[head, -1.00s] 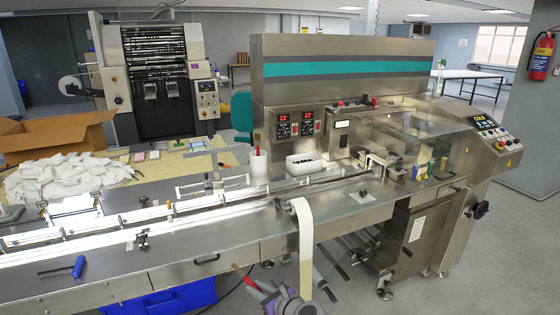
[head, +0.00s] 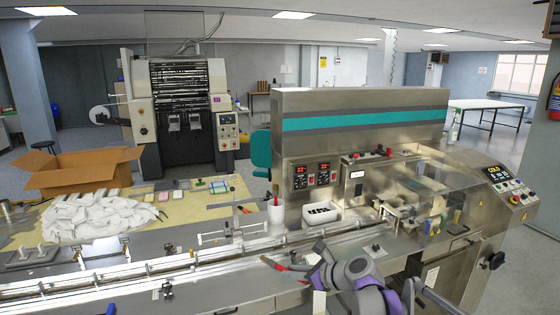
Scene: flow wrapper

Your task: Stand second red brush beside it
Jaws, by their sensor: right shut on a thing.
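A white cup (head: 276,214) stands on the machine's deck, left of the control panel. One brush with a red handle (head: 276,198) stands upright in it. My right gripper (head: 292,267) is in front of the cup, at the near side of the deck. It is shut on a second red brush (head: 269,262), which lies tilted, with its red end pointing left. Part of this brush is hidden by the fingers. The brush is apart from the cup. My left gripper is not in view.
A white box with dark contents (head: 320,215) stands right of the cup. A conveyor rail (head: 210,262) runs along the deck between the gripper and the cup. White cloths (head: 95,216) and a cardboard box (head: 80,172) lie at the left.

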